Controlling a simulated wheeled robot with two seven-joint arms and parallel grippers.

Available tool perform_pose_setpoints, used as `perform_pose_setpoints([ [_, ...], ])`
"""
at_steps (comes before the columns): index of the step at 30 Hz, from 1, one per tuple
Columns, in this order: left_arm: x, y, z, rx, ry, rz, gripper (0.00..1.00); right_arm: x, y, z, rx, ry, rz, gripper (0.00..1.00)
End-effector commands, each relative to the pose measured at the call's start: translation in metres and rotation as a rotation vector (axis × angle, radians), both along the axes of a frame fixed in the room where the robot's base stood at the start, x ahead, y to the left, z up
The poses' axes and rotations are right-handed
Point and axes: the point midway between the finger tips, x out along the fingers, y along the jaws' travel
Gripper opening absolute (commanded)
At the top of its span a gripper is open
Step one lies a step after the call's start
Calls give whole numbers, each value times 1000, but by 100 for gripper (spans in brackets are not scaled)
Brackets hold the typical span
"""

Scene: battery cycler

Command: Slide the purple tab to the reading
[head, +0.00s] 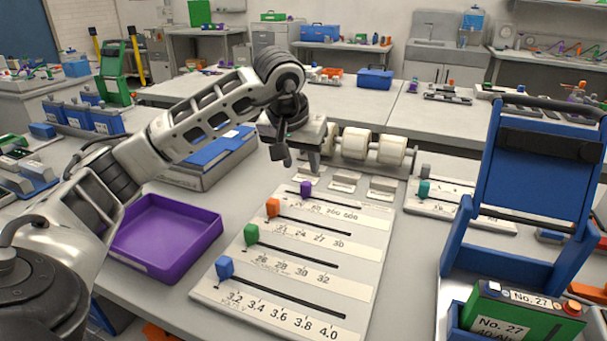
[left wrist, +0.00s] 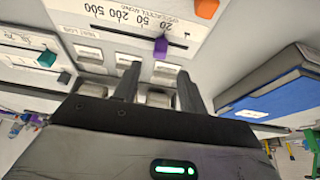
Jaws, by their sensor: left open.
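The purple tab (head: 306,189) sits near the left end of the top slot on the white slider board (head: 210,288). In the left wrist view the purple tab (left wrist: 161,46) is beside the 20 end of a scale marked 20, 50, 200, 500. My left gripper (head: 297,158) is open and empty, fingers down, just behind the purple tab and apart from it. In the left wrist view its two fingers (left wrist: 158,88) point toward the tab, which lies beyond the gap between them. My right gripper is not in view. I cannot tell which mark is the reading.
Orange (head: 272,208), green (head: 251,235) and blue (head: 225,268) tabs sit at the left ends of the lower slots. A purple tray (head: 165,235) is left of the board. White rolls (head: 355,143) stand behind; a blue stand (head: 525,170) with a green No. 27 pack (head: 520,318) is right.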

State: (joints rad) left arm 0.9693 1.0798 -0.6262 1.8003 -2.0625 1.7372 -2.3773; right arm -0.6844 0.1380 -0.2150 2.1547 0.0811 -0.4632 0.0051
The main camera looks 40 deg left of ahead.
Motion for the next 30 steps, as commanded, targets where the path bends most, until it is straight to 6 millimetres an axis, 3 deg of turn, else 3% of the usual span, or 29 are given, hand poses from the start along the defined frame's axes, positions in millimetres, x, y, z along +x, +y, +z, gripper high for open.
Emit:
perform_pose_setpoints([
  [1,-4,-2,15,0,-6,-2,42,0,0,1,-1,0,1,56],
  [6,-19,-6,51,0,-5,-2,42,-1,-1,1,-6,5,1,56],
  [12,-30,-10,78,0,-2,-1,42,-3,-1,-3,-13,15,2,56],
  [30,-35,-11,87,-1,1,-1,42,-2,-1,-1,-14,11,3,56],
])
